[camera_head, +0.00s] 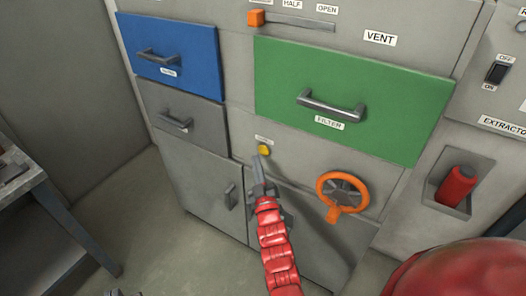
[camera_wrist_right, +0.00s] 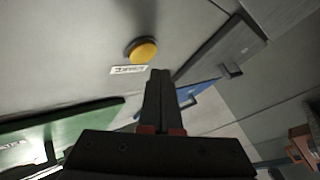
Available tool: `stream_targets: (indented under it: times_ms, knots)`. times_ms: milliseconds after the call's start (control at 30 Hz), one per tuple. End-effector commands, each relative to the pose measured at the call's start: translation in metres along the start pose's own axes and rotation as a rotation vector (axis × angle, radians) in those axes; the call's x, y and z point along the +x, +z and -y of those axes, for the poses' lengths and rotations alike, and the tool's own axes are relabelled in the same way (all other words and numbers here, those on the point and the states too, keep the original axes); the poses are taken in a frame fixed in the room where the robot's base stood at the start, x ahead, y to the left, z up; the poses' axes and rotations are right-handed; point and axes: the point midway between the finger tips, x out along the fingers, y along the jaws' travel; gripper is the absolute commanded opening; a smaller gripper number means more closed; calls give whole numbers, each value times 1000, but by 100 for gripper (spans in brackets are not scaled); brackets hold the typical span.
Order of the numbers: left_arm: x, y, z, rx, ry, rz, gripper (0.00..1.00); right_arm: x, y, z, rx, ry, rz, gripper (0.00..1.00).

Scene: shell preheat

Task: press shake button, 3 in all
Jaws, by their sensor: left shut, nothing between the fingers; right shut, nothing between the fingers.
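The shake button is taken to be the small yellow round button (camera_head: 264,150), under a small label too small to read, on the grey cabinet front. In the right wrist view the yellow button (camera_wrist_right: 145,52) is just beyond the fingertips. My right gripper (camera_head: 258,160), on the red arm, is shut and empty, its tip just below the button. It also shows in the right wrist view (camera_wrist_right: 160,75). A small gap seems to separate tip and button; contact is not clear. Only a dark tip of my left gripper (camera_head: 113,292) shows at the bottom edge, shut and empty.
A green FILTER drawer (camera_head: 390,100) is above right of the button, an orange handwheel (camera_head: 322,190) to its lower right. A blue drawer (camera_head: 200,70) and grey drawer (camera_head: 205,130) are to the left. An orange-tipped VENT lever (camera_head: 256,18) is above.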

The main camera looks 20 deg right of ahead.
Motion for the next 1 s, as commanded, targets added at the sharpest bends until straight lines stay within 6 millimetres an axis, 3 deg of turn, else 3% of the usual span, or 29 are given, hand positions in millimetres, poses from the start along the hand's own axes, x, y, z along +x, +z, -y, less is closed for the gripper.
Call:
stream_targets:
  times_ms: [400, 1000]
  knots:
    - [-5, 1, 0, 0, 0, 0, 0, -27, -20, 19, 2, 1, 0, 0]
    - [-4, 1, 0, 0, 0, 0, 0, -28, -20, 20, -1, 2, 0, 0]
